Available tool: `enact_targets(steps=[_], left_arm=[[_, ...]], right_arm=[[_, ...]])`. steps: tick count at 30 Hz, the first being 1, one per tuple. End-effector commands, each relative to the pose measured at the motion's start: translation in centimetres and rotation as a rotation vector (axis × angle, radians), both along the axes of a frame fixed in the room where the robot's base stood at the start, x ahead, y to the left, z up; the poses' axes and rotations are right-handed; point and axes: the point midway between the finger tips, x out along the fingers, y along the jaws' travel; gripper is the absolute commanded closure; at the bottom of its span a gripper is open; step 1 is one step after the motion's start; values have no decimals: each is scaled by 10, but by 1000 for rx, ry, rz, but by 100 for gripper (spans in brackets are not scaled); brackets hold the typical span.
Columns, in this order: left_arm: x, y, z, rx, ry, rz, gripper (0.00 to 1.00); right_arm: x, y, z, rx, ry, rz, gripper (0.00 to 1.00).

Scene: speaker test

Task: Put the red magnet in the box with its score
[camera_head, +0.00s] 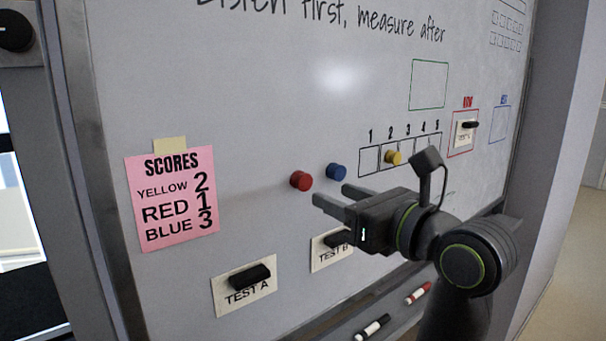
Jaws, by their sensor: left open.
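The red magnet (301,181) is on the whiteboard, left of the blue magnet (336,172). The pink scores note (173,200) reads yellow 2, red 1, blue 3. A row of drawn boxes numbered 1 to 5 is to the right; box 1 (369,161) is empty. The yellow magnet (393,158) is in box 2. My left gripper (332,195) is open and empty, its fingertips just below and right of the red magnet in the picture. My gripper's body covers part of the row's right end. My right gripper is not in view.
Black clips hold the TEST A card (245,297) and TEST B card (326,256) below. A tray along the board's bottom carries a black marker (372,328) and a red marker (418,293). A green outlined box (428,84) is above the row.

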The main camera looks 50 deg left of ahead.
Motion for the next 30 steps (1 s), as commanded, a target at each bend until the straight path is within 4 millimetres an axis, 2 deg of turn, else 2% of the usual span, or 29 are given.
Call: enact_targets(steps=[1, 3, 9, 15, 29, 30], left_arm=[[0, 9, 5, 3, 2, 7, 56], [1, 19, 5, 5, 3, 6, 56], [3, 46, 4, 5, 3, 6, 56], [5, 63, 2, 4, 2, 4, 56], [6, 70, 0, 2, 3, 2, 56], [6, 70, 0, 2, 3, 2, 59]], right_arm=[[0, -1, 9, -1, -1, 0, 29], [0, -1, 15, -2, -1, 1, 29], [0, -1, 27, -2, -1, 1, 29], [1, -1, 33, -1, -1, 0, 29], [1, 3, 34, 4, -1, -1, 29], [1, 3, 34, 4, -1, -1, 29]])
